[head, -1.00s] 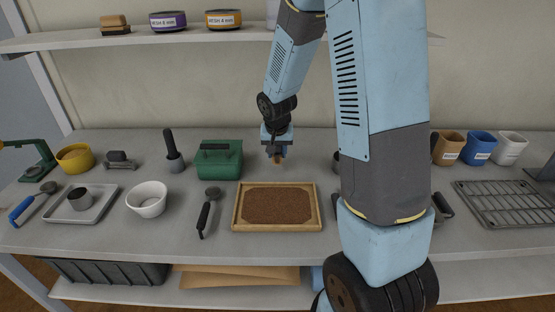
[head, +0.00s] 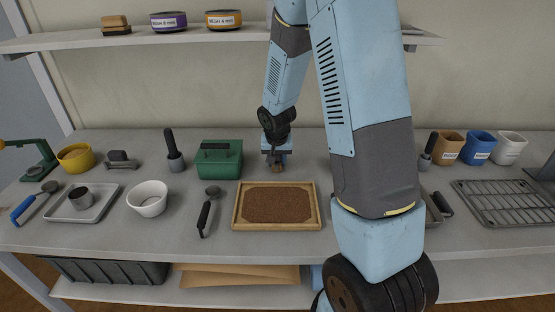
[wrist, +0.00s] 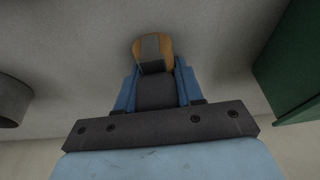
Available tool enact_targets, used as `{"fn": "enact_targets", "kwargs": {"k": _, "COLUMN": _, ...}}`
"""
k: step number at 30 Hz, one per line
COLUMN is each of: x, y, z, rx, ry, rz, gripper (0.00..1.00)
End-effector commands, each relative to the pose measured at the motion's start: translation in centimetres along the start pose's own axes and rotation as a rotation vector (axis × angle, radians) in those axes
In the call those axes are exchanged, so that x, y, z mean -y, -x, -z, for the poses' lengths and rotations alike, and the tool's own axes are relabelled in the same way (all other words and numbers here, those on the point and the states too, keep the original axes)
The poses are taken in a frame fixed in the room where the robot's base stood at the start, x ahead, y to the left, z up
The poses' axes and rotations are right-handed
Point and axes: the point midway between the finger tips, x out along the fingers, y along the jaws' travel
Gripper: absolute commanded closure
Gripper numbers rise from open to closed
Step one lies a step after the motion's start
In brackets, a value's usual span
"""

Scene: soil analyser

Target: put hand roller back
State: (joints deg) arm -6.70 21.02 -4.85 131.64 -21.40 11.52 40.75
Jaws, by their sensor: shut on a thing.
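My gripper (head: 277,160) is over the back of the bench, behind the framed soil tray and right of the green box. Its blue fingers are shut on a small brown piece, which I take to be the hand roller (head: 278,169). In the wrist view the roller (wrist: 153,50) shows an orange-brown rounded end with a grey band between the fingers. Most of it is hidden by the gripper. I cannot tell whether it touches the bench.
The green box (head: 219,160) stands close to the left of my gripper. The wooden-framed soil tray (head: 236,222) and a black-handled scoop (head: 205,215) lie in front. A dark item on a low stand (head: 121,160) is farther left. The wire rack (head: 505,203) is right.

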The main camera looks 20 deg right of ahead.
Motion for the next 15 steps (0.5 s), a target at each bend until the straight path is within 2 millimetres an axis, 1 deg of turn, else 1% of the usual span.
{"fn": "enact_targets", "kwargs": {"k": 1, "x": -0.2, "y": -0.6, "z": -0.6, "rx": 0.014, "ry": 0.0, "rz": -0.005, "gripper": 0.88}}
{"fn": "enact_targets", "kwargs": {"k": 2, "x": -0.2, "y": -0.6, "z": -0.6, "rx": 0.014, "ry": 0.0, "rz": -0.005, "gripper": 0.61}}
{"fn": "enact_targets", "kwargs": {"k": 3, "x": -0.2, "y": -0.7, "z": -0.7, "rx": 0.015, "ry": 0.0, "rz": -0.006, "gripper": 0.57}}
{"fn": "enact_targets", "kwargs": {"k": 9, "x": -0.3, "y": -0.5, "z": -0.8, "rx": 0.019, "ry": -0.001, "rz": -0.007, "gripper": 0.39}}
{"fn": "enact_targets", "kwargs": {"k": 11, "x": -0.3, "y": -0.2, "z": -0.7, "rx": 0.018, "ry": -0.001, "rz": -0.007, "gripper": 0.39}}
{"fn": "enact_targets", "kwargs": {"k": 15, "x": -0.3, "y": 1.3, "z": -0.5, "rx": 0.017, "ry": -0.003, "rz": -0.007, "gripper": 0.38}}
